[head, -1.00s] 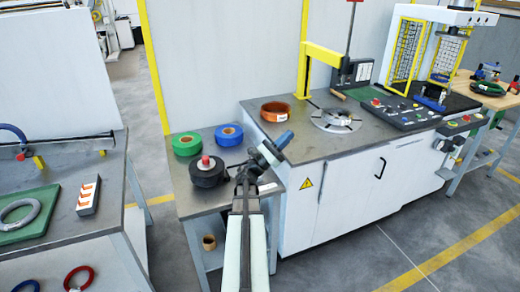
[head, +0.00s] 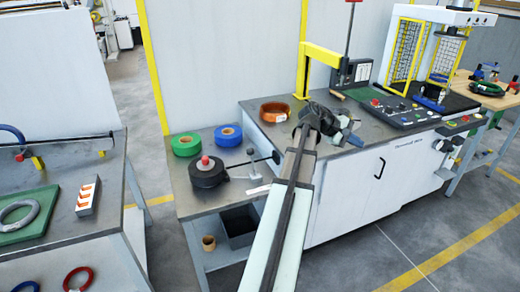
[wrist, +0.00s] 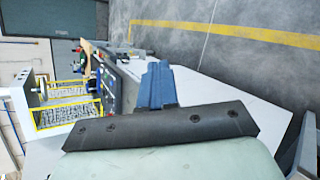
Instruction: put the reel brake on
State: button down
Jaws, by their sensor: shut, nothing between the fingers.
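A black reel (head: 207,173) with a red knob (head: 205,161) on top sits on the small side table. Just right of it a thin lever (head: 263,160) with a black knob (head: 276,157) stands out by a small grey post (head: 254,172); I take this for the reel brake, but its setting is too small to tell. My gripper (head: 352,138) is up and to the right of the lever, apart from it, over the front of the white-fronted bench. Its blue fingers (wrist: 158,86) are shut and empty in the wrist view. The round plate on the bench is hidden behind my gripper.
Green (head: 186,144) and blue (head: 228,135) rolls lie behind the reel. An orange coil (head: 274,112) lies on the bench, left of my gripper. A yellow post (head: 304,75) and a control panel (head: 397,113) stand beyond. A dark bin (head: 240,225) is below the side table.

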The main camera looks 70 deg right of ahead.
jog(key=w+f+m+t, duration=0.1)
jog(key=w+f+t, duration=0.1)
jog(key=w+t, duration=0.4)
jog(key=w+f+m+t, duration=0.1)
jog(key=w+f+t, duration=0.25)
jog(key=w, duration=0.45)
jog(key=m+t+y, duration=0.2)
jog(key=m+t, duration=0.3)
jog(key=t, duration=0.3)
send_near(253, 153)
jog(key=d+f, duration=0.5)
jog(key=shift+w+a+f, duration=0.1)
jog(key=shift+w+a, duration=0.35)
jog(key=shift+w, duration=0.3)
jog(key=shift+w+a+f, duration=0.1)
jog(key=shift+w+a, duration=0.35)
jog(key=shift+w, duration=0.3)
jog(key=shift+w+a+n+g, duration=0.4)
jog(key=shift+w+a+g, duration=0.3)
jog(key=shift+a, duration=0.15)
jog(key=shift+w+a+f, duration=0.1)
jog(key=shift+w+a, duration=0.5)
jog(key=shift+w, duration=0.1)
